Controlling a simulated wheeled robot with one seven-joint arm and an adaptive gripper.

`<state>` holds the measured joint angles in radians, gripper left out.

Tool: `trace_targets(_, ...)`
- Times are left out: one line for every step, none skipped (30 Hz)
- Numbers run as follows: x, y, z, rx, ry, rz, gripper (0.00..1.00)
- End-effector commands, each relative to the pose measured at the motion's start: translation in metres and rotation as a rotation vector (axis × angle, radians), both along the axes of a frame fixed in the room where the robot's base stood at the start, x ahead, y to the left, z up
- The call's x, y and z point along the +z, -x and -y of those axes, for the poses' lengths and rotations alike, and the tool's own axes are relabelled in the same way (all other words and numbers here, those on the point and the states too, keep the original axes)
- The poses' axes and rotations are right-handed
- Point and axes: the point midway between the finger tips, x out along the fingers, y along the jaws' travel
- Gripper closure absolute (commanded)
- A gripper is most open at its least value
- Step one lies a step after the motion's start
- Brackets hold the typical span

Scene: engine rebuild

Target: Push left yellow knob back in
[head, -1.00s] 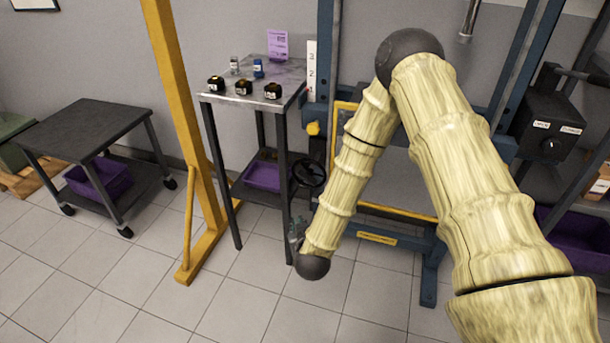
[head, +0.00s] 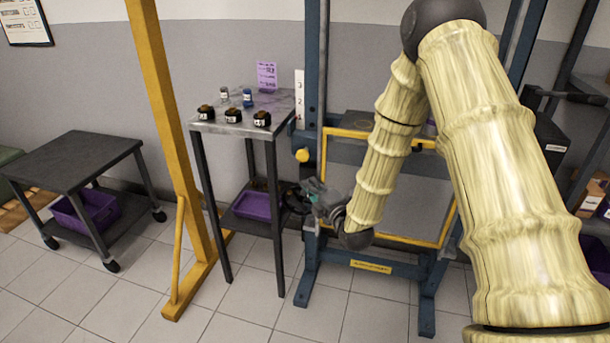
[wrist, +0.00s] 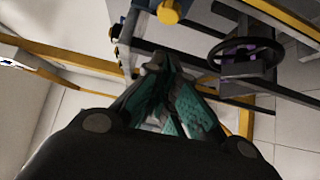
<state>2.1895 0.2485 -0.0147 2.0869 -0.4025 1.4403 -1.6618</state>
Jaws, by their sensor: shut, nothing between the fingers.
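The left yellow knob (head: 302,155) sticks out at the left post of the blue press frame (head: 312,90), beside the yellow-edged panel. In the wrist view the yellow knob (wrist: 168,14) shows at the top edge, next to a grey-blue bar. My gripper (head: 314,192) is below and slightly right of the knob in the head view, apart from it. In the wrist view my gripper (wrist: 158,62) has its teal-sided fingers together, with nothing between them, pointing toward the frame. No right-hand yellow knob is visible; my arm covers much of the frame's right side.
A metal stand (head: 240,125) left of the press holds several small black parts and jars. A black handwheel (wrist: 246,58) is close right of my fingers in the wrist view. A yellow post (head: 165,130) and dark cart (head: 75,160) stand further left.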

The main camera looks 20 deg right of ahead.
Motion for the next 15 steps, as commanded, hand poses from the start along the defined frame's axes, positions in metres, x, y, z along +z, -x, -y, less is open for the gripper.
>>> trace_targets(0.001, -0.005, -0.001, -0.001, -0.001, 0.001, 1.0)
trace_targets(0.001, -0.008, -0.001, -0.001, -0.002, 0.002, 1.0)
trace_targets(0.001, -0.013, -0.002, -0.001, -0.002, 0.002, 1.0)
trace_targets(0.001, -0.017, -0.003, -0.002, -0.002, 0.002, 1.0)
trace_targets(0.001, -0.022, -0.003, -0.002, -0.002, 0.002, 1.0)
trace_targets(0.001, -0.028, -0.005, -0.002, -0.002, 0.002, 1.0)
trace_targets(0.001, -0.033, -0.006, -0.001, -0.002, 0.002, 1.0)
trace_targets(0.001, -0.038, -0.008, -0.001, -0.003, 0.001, 1.0)
trace_targets(0.001, -0.044, -0.009, -0.001, -0.003, 0.001, 1.0)
trace_targets(0.001, -0.049, -0.01, -0.001, -0.003, 0.0, 1.0)
trace_targets(0.0, -0.054, -0.011, -0.001, -0.004, 0.0, 1.0)
trace_targets(0.001, -0.061, -0.013, -0.001, -0.004, 0.001, 1.0)
trace_targets(0.001, -0.066, -0.013, -0.001, -0.004, 0.0, 1.0)
trace_targets(0.001, -0.071, -0.014, -0.001, -0.004, 0.0, 1.0)
trace_targets(0.001, -0.077, -0.016, -0.001, -0.005, 0.001, 1.0)
